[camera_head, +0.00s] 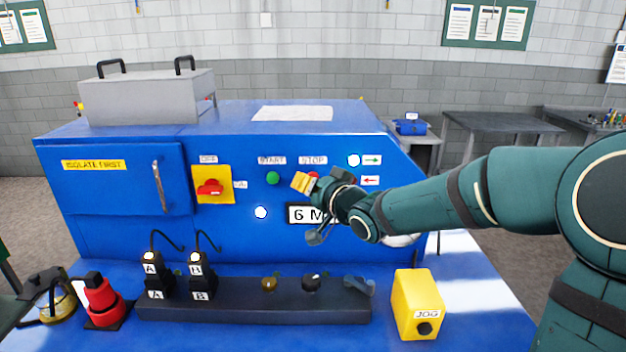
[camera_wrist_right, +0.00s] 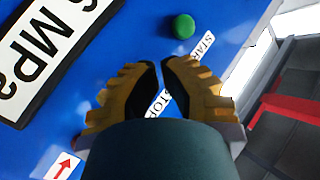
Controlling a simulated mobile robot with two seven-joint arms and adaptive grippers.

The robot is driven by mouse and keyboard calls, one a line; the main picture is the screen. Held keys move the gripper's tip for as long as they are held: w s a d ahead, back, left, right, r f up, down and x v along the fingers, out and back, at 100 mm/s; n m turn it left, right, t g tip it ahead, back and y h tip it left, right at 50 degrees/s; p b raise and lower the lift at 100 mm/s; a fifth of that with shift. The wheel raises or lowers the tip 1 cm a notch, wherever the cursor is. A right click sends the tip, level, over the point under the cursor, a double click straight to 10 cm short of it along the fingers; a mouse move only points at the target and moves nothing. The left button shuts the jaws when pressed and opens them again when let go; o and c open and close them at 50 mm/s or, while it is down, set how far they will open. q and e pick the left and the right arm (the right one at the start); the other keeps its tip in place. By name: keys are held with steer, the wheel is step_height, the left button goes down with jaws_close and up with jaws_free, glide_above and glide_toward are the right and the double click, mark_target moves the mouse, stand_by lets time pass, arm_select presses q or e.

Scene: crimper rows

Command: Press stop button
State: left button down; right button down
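The red stop button (camera_head: 313,175) is on the blue machine's front panel, under the STOP label (camera_head: 312,160). It is mostly hidden behind the yellow fingers of my right gripper (camera_head: 301,182), which is right in front of it. In the right wrist view, my right gripper's fingers (camera_wrist_right: 160,66) look shut and empty, their tips close together. The STOP label (camera_wrist_right: 158,103) shows partly between them, and the stop button is hidden. I cannot tell whether the fingers touch it. My left gripper is not in view.
The green start button (camera_head: 273,178) is just left of the fingers and also shows in the wrist view (camera_wrist_right: 183,26). A red rotary switch (camera_head: 210,188) on yellow is further left. The pressure display (camera_head: 300,214) is below. A yellow JOG box (camera_head: 417,300) stands at front right.

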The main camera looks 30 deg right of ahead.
steer(key=shift+w+d, duration=0.2)
steer(key=shift+w, duration=0.3)
stand_by(0.5)
steer(key=shift+s, duration=0.1)
stand_by(0.3)
steer(key=shift+s+a+b, duration=0.3)
steer(key=shift+s+a, duration=0.1)
steer(key=shift+s, duration=0.35)
steer(key=shift+s+a+b, duration=0.35)
steer(key=shift+s, duration=0.4)
steer(key=shift+s+a+b, duration=0.4)
steer(key=shift+s, duration=0.35)
steer(key=shift+s+a+b, duration=0.35)
steer(key=shift+s, duration=0.4)
